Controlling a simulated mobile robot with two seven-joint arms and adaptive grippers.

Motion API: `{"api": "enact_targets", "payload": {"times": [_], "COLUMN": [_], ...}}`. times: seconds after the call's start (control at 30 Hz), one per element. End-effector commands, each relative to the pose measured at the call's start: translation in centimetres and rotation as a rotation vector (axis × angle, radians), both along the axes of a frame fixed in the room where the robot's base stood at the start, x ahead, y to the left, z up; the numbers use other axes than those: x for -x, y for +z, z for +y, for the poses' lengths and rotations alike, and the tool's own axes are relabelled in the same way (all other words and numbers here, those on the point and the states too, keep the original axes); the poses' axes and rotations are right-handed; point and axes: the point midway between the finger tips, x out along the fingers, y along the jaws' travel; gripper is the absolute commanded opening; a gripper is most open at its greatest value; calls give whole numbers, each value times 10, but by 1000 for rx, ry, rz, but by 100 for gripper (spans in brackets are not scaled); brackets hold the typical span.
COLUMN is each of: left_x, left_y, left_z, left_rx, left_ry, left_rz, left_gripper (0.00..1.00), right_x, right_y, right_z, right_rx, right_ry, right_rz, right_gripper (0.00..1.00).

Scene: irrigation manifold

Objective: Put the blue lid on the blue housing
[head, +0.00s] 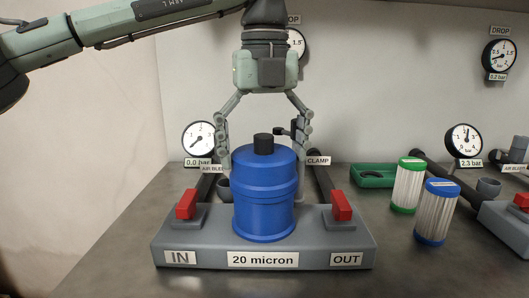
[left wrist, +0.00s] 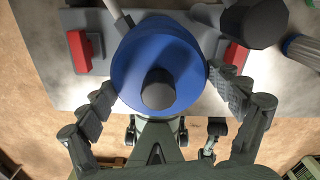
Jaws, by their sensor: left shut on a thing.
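The blue lid (head: 265,168) has a dark knob on top. It is upright over the blue housing (head: 264,222), in line with it, with no clear gap between them in the head view. The housing stands on the grey base labelled "20 micron". My left gripper (head: 263,172) comes down from above, shut on the lid with one finger at each side; its fingertips are partly hidden behind the lid. In the left wrist view the lid (left wrist: 140,65) lies between the fingers and hides the housing. My right gripper is in neither view.
Red handles (head: 186,204) and (head: 342,205) flank the housing on the base (head: 190,238). Dark pipes run behind. At right are a green-capped cartridge (head: 407,187), a blue-capped cartridge (head: 437,212) and a green tray (head: 368,183). Gauges stand at the back. The front right table is clear.

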Motion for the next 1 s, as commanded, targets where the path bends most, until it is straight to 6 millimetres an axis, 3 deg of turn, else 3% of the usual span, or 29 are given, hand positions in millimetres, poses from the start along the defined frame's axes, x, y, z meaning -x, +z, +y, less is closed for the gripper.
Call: {"api": "enact_targets", "payload": {"times": [0.2, 0.23, 0.3, 0.77, 1.0], "left_x": [0, 0, 0, 0, 0], "left_y": [0, 0, 0, 0, 11], "left_z": [0, 0, 0, 0, 0], "left_rx": [1, 1, 1, 0, 0], "left_ry": [0, 0, 0, 0, 0], "left_rz": [0, 0, 0, 0, 0], "left_gripper": [58, 92, 100, 100, 100], "right_x": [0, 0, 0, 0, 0], "right_y": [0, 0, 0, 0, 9], "right_z": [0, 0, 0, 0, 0], "right_rx": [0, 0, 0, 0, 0], "right_ry": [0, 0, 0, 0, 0], "right_rz": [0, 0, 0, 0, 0], "right_gripper": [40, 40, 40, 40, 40]}}
